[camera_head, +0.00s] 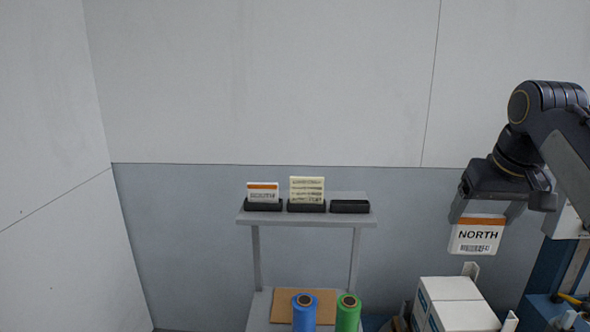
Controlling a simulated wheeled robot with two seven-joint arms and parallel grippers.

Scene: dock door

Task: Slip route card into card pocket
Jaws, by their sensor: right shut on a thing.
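The route card (479,236) is white with an orange top band, the word NORTH and a barcode. My right gripper (479,216) is shut on its upper part and holds it upright, in the air to the right of the shelf. Three black card pockets stand in a row on a small grey shelf (307,217). The left pocket (263,207) holds a white and orange card (262,191) that seems to read SOUTH. The middle pocket (306,207) holds a cream card with lines of writing (306,188). The right pocket (350,207) looks empty. My left gripper is out of view.
White boxes (450,293) stand below the held card. A blue roll (304,314), a green roll (348,314) and a brown cardboard sheet (287,300) are on a lower surface. The space between card and shelf is clear.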

